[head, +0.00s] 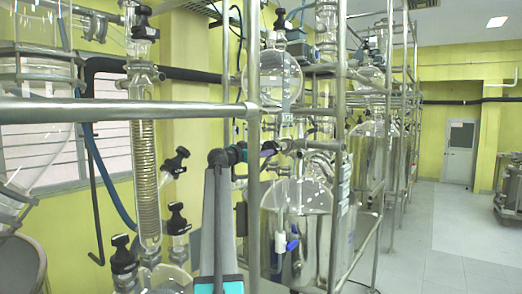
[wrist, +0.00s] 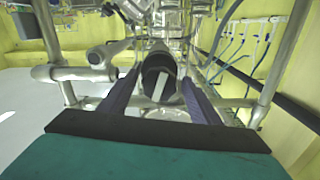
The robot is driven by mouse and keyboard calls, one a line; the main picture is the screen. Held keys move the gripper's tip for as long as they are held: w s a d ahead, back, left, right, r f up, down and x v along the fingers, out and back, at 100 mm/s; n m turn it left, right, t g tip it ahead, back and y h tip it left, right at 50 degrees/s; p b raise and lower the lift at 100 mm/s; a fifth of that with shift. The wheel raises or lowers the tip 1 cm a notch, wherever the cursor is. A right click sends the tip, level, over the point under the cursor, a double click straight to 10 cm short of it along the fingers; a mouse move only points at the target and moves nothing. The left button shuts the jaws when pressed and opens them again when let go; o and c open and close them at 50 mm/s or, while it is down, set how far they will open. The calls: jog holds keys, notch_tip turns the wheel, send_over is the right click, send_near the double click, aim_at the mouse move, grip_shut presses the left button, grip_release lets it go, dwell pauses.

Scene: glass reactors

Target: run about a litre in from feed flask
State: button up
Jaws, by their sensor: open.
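A round clear glass flask (head: 272,77), which looks like the feed flask, hangs in the metal frame above a large glass reactor vessel (head: 300,215). A black-handled valve (head: 268,148) sits on the glasswork below the flask. My gripper (head: 238,154) is beside this valve, partly hidden behind a frame post. In the wrist view my gripper (wrist: 161,78) is open, with one dark finger on each side of a black cylindrical knob (wrist: 157,66). I cannot tell whether the fingers touch the knob. The liquid level in the flask is not clear.
A coiled glass condenser (head: 146,180) with black-knobbed valves stands at left. A metal rail (wrist: 75,73) lies left of my fingers. The floor aisle (head: 440,245) at right is clear.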

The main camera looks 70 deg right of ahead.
jog(key=shift+s+d, duration=0.1)
jog(key=shift+d, duration=0.1)
jog(key=c, duration=1)
jog(key=shift+s+a, duration=0.1)
jog(key=shift+a, duration=0.05)
jog(key=shift+c, duration=0.3)
jog(key=shift+f, duration=0.1)
jog(key=shift+n+b, duration=0.3)
jog(key=shift+n, duration=0.1)
